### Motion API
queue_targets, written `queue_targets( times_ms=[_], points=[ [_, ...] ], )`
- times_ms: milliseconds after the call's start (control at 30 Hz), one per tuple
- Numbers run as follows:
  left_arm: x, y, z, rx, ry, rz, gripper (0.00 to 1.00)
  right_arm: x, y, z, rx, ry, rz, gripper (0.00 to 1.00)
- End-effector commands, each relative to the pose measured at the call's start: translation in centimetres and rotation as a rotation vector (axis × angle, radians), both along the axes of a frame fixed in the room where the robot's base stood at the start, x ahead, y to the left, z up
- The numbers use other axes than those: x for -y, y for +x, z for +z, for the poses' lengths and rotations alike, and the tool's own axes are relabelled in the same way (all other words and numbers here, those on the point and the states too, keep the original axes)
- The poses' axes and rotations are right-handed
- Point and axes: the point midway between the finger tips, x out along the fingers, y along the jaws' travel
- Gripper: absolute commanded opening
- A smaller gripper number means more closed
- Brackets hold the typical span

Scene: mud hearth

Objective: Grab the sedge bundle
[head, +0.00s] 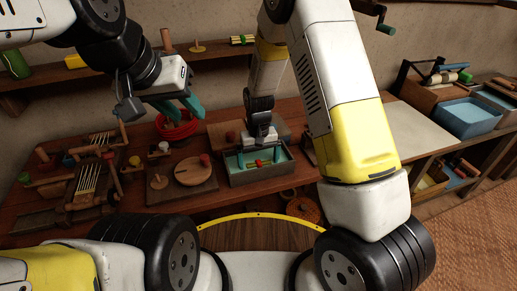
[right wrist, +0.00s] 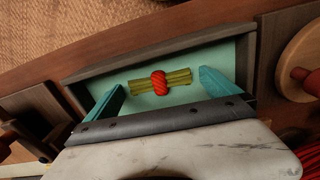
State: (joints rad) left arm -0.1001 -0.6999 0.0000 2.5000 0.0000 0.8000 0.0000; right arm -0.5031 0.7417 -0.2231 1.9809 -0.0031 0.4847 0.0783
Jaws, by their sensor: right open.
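The sedge bundle (right wrist: 178,78) is a short bunch of yellow-green stalks with a red wrap around its middle. It lies on the pale teal floor of a grey-walled tray (right wrist: 150,58); the tray also shows in the head view (head: 262,178), with the bundle (head: 259,163) small inside. My right gripper (right wrist: 162,79) is open above the tray, its teal fingers apart, one beyond each end of the bundle. No contact with the bundle shows. My left gripper (head: 190,115) is open, with its teal fingers apart, over or close to a red bowl (head: 177,133).
A round board with a red knob (head: 193,171) stands left of the tray, and a wooden rack with pale rods (head: 88,180) further left. A woven round item (head: 303,208) lies in front. A blue bin (head: 467,117) is far right. A pale board (head: 415,125) looks clear.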

Motion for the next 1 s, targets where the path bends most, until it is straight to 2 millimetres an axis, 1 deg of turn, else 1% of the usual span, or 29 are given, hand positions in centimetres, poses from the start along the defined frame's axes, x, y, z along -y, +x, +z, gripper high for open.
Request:
queue_targets(
  times_ms=[233, 267, 300, 367, 500, 567, 600, 767, 833, 933, 1000],
  points=[
    [0.0, 0.0, 0.0, 0.0, 0.0, 0.0, 0.36, 0.0, 0.0, -0.2, 0.0, 0.0, 0.0, 1.0],
    [0.0, 0.0, 0.0, 0.0, 0.0, 0.0, 0.36, 0.0, 0.0, -0.2, 0.001, 0.0, 0.0, 0.96],
    [0.0, 0.0, 0.0, 0.0, 0.0, 0.0, 0.36, 0.0, 0.0, -0.2, 0.0, 0.0, 0.0, 0.88],
    [0.0, 0.0, 0.0, 0.0, 0.0, 0.0, 0.36, 0.0, 0.0, -0.2, 0.0, 0.0, 0.0, 0.76],
    [0.0, 0.0, 0.0, 0.0, 0.0, 0.0, 0.36, 0.0, 0.0, -0.2, 0.0, 0.0, 0.0, 0.49],
    [0.0, 0.0, 0.0, 0.0, 0.0, 0.0, 0.36, 0.0, 0.0, -0.2, 0.001, 0.0, 0.0, 0.37],
    [0.0, 0.0, 0.0, 0.0, 0.0, 0.0, 0.36, 0.0, 0.0, -0.2, 0.001, 0.0, 0.0, 0.35],
    [0.0, 0.0, 0.0, 0.0, 0.0, 0.0, 0.36, 0.0, 0.0, -0.1, 0.001, 0.001, 0.0, 0.35],
    [0.0, 0.0, 0.0, 0.0, 0.0, 0.0, 0.36, -0.1, 0.1, 0.4, 0.003, 0.002, 0.0, 0.35],
    [0.0, 0.0, 0.0, 0.0, 0.0, 0.0, 0.36, -0.1, 0.1, 1.8, 0.004, 0.003, 0.0, 0.35],
    [0.0, 0.0, 0.0, 0.0, 0.0, 0.0, 0.36, -0.1, 0.1, 3.2, 0.005, 0.003, 0.0, 0.35]
  ],
)
